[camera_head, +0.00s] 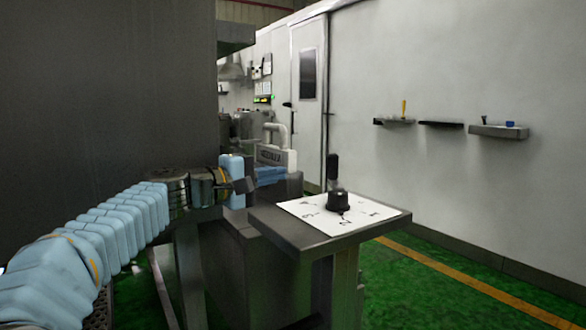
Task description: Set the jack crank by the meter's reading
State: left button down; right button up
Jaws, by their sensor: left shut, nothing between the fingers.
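The jack crank is a black round knob (339,201) with an upright black handle (332,168) at its back. It stands on a white sheet (318,216) with several dark letters or marks, too small to read surely. The sheet lies on a dark pedestal table (384,226). My left gripper (248,185) is shut and empty, left of the crank and apart from it, just beyond the table's left edge. I cannot make out a meter for certain. My right gripper is not in view.
A large dark panel (110,90) fills the left side above my arm. Three small wall shelves (498,131) hang at the right, two bearing small objects. Green floor (420,290) with a yellow line lies open right of the table. A white door (308,95) stands behind.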

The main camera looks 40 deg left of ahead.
aim_at(330, 164)
pick_arm(q)
jog(key=p+x, duration=0.3)
jog(key=x, duration=1)
jog(key=shift+w+m+g+h, duration=0.3)
jog(key=shift+m+h, duration=0.2)
jog(key=shift+h, duration=0.3)
